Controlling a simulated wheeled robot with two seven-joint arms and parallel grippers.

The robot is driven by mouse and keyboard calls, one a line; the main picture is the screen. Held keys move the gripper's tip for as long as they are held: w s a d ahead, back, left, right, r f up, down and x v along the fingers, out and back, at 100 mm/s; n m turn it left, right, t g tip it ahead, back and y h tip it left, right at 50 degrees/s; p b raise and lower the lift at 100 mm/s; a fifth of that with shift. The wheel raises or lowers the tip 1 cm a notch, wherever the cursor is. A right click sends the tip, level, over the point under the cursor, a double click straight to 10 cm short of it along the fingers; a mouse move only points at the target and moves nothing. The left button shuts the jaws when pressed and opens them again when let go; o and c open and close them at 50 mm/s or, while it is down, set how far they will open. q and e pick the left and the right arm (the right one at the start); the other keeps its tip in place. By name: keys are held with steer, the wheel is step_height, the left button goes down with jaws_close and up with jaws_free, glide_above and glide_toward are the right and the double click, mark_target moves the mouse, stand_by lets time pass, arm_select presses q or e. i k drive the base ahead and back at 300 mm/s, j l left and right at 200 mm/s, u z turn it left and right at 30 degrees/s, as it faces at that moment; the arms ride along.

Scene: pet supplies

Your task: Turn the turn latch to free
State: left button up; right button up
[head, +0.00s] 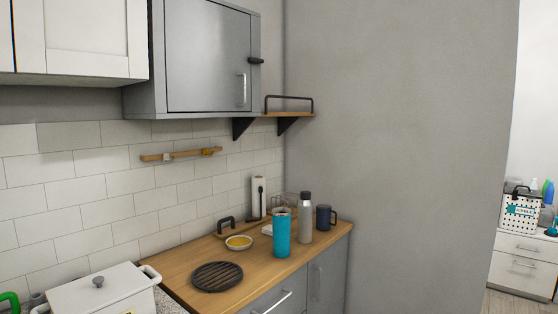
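A grey wall cabinet (205,60) hangs at the upper left with its door closed. A small dark turn latch (256,61) sits at the right edge of the door and lies about horizontal. A silver bar handle (241,90) is lower on the door, near the latch. Neither of my grippers shows in the head view, so nothing of mine touches the latch.
Below, a wooden counter (180,266) holds a blue tumbler (282,233), a grey bottle (305,218), a dark mug (324,217), a bowl (239,243) and a black trivet (217,276). A small shelf (290,114) juts out right of the cabinet. A white lidded box (98,294) stands front left.

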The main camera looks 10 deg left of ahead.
mark_target(252, 59)
steer(key=i+l+u, duration=0.15)
steer(key=i+u, duration=0.3)
steer(key=i, duration=0.6)
